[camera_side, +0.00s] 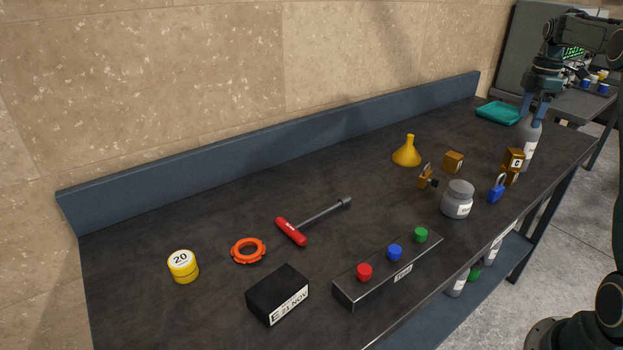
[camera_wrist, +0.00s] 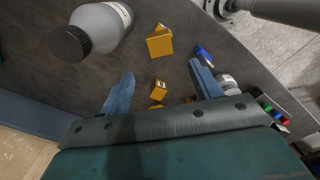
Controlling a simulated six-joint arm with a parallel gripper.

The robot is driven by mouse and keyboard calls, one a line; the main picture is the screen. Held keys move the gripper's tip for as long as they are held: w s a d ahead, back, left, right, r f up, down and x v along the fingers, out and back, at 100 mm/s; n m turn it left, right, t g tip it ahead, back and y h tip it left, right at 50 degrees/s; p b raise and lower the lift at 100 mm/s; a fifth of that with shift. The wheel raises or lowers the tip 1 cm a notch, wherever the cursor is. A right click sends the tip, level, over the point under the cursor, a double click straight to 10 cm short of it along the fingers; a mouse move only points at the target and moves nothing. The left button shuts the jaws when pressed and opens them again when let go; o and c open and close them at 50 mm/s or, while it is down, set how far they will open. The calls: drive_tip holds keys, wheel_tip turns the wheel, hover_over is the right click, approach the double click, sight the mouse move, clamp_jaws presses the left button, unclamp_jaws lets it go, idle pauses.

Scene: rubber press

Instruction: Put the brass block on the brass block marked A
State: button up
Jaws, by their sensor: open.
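My gripper (camera_side: 533,108) is open and empty, high over the far right of the bench. It also shows in the wrist view (camera_wrist: 162,70). A lone brass block (camera_side: 453,161) stands on the bench; it lies between my fingers in the wrist view (camera_wrist: 158,90), well below them. It bears a small label I cannot read. To its right in the side view, one brass block (camera_side: 514,157), with a mark like C, sits on another brass block (camera_side: 512,176). This stack also shows in the wrist view (camera_wrist: 159,42). I cannot see a clear A.
A grey bottle (camera_side: 531,140) stands close beside the stack. A blue padlock (camera_side: 496,190), grey jar (camera_side: 458,200), brass padlock (camera_side: 425,180) and yellow funnel (camera_side: 407,153) stand nearby. A teal tray (camera_side: 498,113) is at the back. A button box (camera_side: 385,272) is nearer the front.

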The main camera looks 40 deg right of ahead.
drive_tip(key=shift+a, duration=0.1)
drive_tip(key=a+r+m+t, duration=0.1)
drive_tip(key=a+r, duration=0.3)
drive_tip(key=a, duration=0.5)
drive_tip(key=a+r+m+t+h, duration=0.1)
drive_tip(key=a+r+m, duration=0.15)
drive_tip(key=a, duration=0.65)
drive_tip(key=a+r+m, duration=0.1)
drive_tip(key=a+r, duration=0.3)
drive_tip(key=a, duration=0.5)
drive_tip(key=s+a+f+m+t, duration=0.1)
drive_tip(key=s+a+f+m, duration=0.1)
drive_tip(key=s+a, duration=0.6)
drive_tip(key=s+a+f+m+t+y, duration=0.1)
drive_tip(key=s+a+f, duration=0.3)
drive_tip(key=s+a, duration=0.5)
drive_tip(key=shift+s+a+m+t, duration=0.2)
drive_tip(key=shift+a+m+t, duration=0.2)
drive_tip(key=shift+m+t, duration=0.4)
